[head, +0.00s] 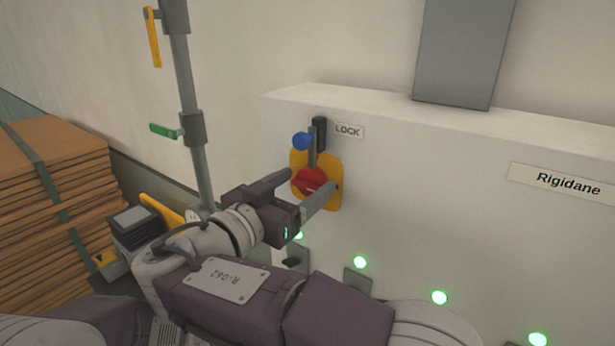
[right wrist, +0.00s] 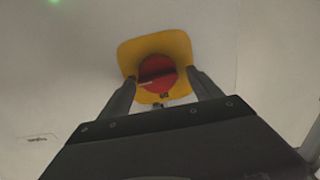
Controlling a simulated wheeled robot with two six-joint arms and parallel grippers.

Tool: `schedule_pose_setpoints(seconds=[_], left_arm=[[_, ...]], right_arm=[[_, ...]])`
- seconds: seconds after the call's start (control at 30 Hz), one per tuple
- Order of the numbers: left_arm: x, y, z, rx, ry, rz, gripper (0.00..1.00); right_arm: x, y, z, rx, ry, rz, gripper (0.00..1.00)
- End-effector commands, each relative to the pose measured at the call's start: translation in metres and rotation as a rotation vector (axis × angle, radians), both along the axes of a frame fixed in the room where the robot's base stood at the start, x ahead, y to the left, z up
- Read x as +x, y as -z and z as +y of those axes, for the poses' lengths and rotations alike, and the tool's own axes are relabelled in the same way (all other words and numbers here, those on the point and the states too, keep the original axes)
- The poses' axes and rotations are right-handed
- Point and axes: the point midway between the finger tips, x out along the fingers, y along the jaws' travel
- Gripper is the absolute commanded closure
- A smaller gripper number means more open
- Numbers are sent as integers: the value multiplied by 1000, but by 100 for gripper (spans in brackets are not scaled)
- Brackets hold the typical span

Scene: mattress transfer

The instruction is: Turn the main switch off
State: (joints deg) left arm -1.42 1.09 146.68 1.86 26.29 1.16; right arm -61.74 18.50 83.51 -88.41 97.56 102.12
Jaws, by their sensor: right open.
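The main switch is a red rotary knob (head: 309,181) on a yellow plate (head: 331,200), on the front of a white cabinet. A blue-ended lever (head: 302,141) stands just above the knob, beside a black part and a "LOCK" label (head: 348,131). My right gripper (head: 305,185) is open, with its fingers reaching toward the knob. In the right wrist view the red knob (right wrist: 157,74) on its yellow plate (right wrist: 150,44) lies between and beyond the two fingertips. I cannot tell whether the fingers touch it. My left gripper is not in view.
The white cabinet (head: 450,200) carries a "Rigidane" label (head: 568,184) and several green lights (head: 439,297) below the switch. A grey pipe (head: 187,90) with yellow and green handles stands at left. Stacked brown sheets (head: 55,190) lie at far left.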

Motion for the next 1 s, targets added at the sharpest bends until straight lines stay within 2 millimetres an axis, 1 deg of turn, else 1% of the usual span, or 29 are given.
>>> schedule_pose_setpoints(seconds=[0.1, 0.13, 0.33, 0.37, 0.67, 1.0], left_arm=[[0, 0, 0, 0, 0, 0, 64], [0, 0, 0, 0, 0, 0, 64], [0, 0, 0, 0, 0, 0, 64], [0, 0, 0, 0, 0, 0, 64], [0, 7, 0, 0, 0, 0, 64], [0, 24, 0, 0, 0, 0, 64]], right_arm=[[0, 0, 0, 0, 0, 0, 26], [0, 0, 0, 0, 0, 0, 32], [0, 0, 0, 0, 1, 0, 87], [0, 0, 0, 0, 1, 0, 89], [1, 2, 0, -38, 1, 29, 89], [1, 3, 0, -226, 2, 165, 89]])
